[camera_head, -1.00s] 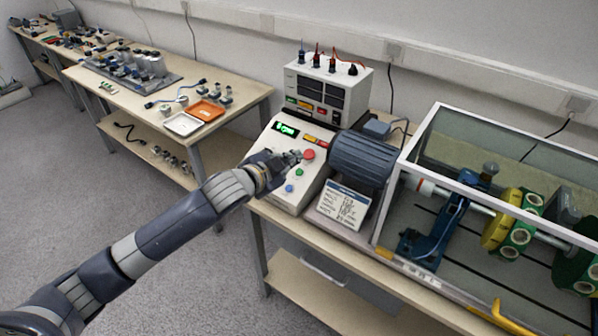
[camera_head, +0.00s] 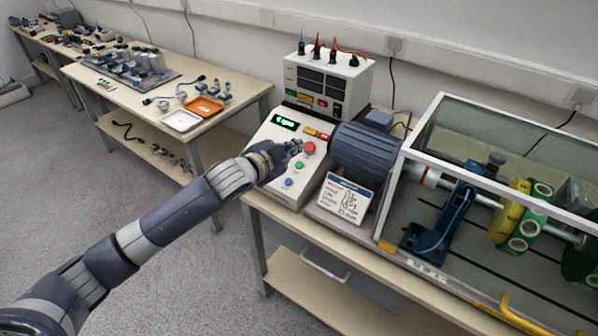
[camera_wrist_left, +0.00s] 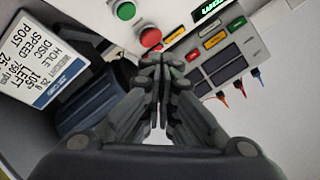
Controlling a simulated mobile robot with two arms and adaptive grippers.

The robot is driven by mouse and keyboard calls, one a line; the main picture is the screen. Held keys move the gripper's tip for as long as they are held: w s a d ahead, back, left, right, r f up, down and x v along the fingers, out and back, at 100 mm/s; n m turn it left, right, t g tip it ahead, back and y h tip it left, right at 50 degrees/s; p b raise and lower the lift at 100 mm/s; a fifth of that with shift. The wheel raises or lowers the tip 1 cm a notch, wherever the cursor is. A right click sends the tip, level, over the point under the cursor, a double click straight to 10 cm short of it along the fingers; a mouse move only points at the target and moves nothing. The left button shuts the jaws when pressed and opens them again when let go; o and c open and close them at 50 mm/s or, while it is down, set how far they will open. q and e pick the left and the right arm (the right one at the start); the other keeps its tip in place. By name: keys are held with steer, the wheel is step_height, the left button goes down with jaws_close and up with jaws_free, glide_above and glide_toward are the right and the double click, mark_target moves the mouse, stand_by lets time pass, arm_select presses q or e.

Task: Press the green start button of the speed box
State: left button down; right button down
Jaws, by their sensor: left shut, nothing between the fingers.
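The speed box (camera_head: 262,158) is a white sloped console with a lit green display. Its green start button (camera_head: 299,165) sits below a larger red button (camera_head: 309,148) and above a blue button (camera_head: 289,182). In the left wrist view the green button (camera_wrist_left: 126,11) is at the top, beyond the red button (camera_wrist_left: 150,37). My left gripper (camera_head: 296,147) is shut and empty over the panel, its tips close beside the red button and up the slope from the green one. The wrist view shows the fingertips (camera_wrist_left: 160,62) together; contact with the panel cannot be told. My right gripper is out of view.
A blue-grey motor (camera_head: 363,155) and a white text card (camera_head: 344,199) stand right of the speed box. A meter box (camera_head: 326,85) with plugged leads is behind it. A framed clear enclosure (camera_head: 420,125) covers the shaft rig at right. Another bench (camera_head: 240,88) is at left.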

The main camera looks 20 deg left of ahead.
mark_target(299, 165)
arm_select(q)
steer(key=f, duration=0.1)
steer(key=w+f+b, duration=0.1)
steer(key=f+b, duration=0.1)
steer(key=shift+w+d+f, duration=0.1)
steer(key=shift+w+d, duration=0.05)
steer(key=shift+d, duration=0.1)
steer(key=shift+w+d+f+b, duration=0.15)
steer(key=shift+w+f+b, duration=0.3)
steer(key=shift+f, duration=0.3)
steer(key=shift+f, duration=0.15)
stand_by(0.6)
steer(key=shift+w+f, duration=0.15)
steer(key=shift+f, duration=0.05)
stand_by(0.3)
